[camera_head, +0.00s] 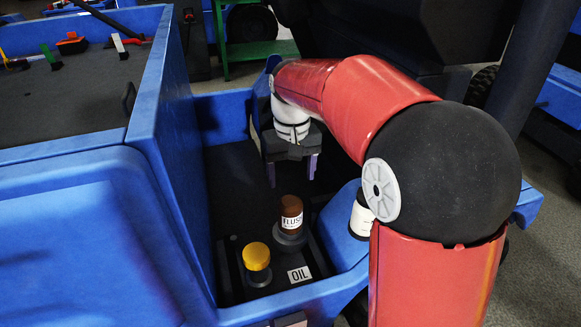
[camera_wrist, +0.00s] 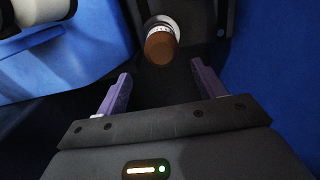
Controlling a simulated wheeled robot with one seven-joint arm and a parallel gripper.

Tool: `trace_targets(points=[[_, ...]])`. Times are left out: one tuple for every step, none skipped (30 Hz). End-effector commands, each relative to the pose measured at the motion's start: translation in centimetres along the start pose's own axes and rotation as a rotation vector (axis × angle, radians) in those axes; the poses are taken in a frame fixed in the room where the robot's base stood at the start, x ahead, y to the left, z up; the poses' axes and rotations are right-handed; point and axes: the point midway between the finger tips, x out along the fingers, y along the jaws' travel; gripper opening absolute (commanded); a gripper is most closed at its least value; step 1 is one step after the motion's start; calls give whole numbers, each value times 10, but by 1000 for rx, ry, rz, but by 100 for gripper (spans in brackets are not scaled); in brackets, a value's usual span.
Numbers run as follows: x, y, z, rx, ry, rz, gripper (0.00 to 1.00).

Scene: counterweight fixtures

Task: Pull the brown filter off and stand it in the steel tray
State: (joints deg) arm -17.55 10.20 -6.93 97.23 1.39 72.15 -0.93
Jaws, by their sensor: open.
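The brown filter (camera_head: 291,214) stands upright on a grey round mount in the dark floor of the blue bay, with a white label reading "FLUS…". It also shows in the wrist view (camera_wrist: 160,46), beyond my fingertips and roughly between them. My gripper (camera_head: 292,170) hangs in the bay above and behind the filter, its purple fingers apart and empty. In the wrist view my gripper (camera_wrist: 160,82) is open, not touching the filter. I cannot make out a steel tray in either view.
A white-and-dark cylinder (camera_head: 361,216) is to the right, partly behind my arm. Blue walls (camera_head: 172,150) enclose the bay. A dark top (camera_head: 70,100) at left bears several brushes.

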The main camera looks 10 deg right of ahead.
Motion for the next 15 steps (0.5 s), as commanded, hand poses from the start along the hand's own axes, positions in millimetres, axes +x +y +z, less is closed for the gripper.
trace_targets(points=[[2, -2, -3, -3, -7, 1, 70], [3, -2, -4, -4, -10, 2, 70], [4, -2, -4, -5, -11, 2, 70], [6, -2, -4, -5, -11, 2, 70], [7, -2, -4, -5, -11, 2, 70], [9, -2, -4, -4, -11, 2, 70], [12, -2, -4, -4, -10, 2, 70], [14, -2, -4, -4, -10, 2, 70], [18, -2, -4, -4, -10, 2, 70], [21, -2, -4, -4, -10, 2, 70], [24, -2, -4, -4, -10, 2, 70], [29, -2, -4, -4, -10, 2, 70], [33, -2, -4, -4, -11, 2, 70], [37, -2, -4, -4, -11, 2, 70], [45, -2, -4, -4, -10, 2, 70]])
